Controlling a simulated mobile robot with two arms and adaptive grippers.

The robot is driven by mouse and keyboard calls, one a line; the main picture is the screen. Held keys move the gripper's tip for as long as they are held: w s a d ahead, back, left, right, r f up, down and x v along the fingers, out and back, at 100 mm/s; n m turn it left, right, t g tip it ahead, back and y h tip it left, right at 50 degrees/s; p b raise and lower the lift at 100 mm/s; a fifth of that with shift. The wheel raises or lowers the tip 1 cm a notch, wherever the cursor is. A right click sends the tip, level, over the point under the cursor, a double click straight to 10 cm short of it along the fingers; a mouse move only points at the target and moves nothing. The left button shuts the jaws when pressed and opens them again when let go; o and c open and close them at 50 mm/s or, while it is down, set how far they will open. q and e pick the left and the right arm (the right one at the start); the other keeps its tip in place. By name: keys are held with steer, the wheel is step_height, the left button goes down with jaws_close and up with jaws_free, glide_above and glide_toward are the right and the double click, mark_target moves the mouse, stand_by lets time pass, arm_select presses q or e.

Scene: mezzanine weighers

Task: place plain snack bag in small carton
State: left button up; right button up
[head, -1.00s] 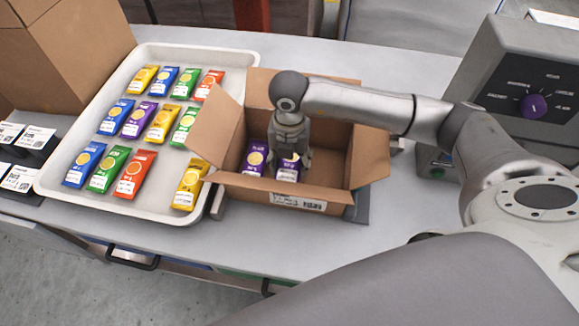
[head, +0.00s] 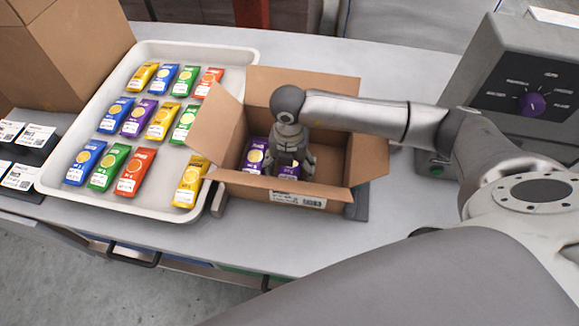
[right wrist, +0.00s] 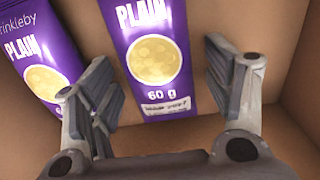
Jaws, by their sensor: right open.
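The small carton (head: 228,177) stands open with its flaps spread, right of the tray. Two purple plain snack bags lie in its left half, one at the left (head: 254,155) and one beside it (head: 287,170). My right gripper (head: 292,168) reaches down into the carton over the second bag. In the right wrist view the open fingers (right wrist: 165,85) stand on either side of the purple bag (right wrist: 150,55), with gaps to it. The other plain bag (right wrist: 38,55) lies at the left, beyond the left finger. My left gripper is not in view.
A white tray (head: 150,206) holds several snack bags in rows: yellow, blue, green, red and a purple one (head: 138,119). A large closed carton (head: 70,55) stands behind left. A grey panel with a purple knob (head: 531,104) stands at the right. The carton's right half is empty.

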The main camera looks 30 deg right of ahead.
steer(key=shift+r, duration=0.15)
step_height(320, 180, up, 12)
steer(key=b, duration=0.2)
steer(key=shift+b, duration=0.3)
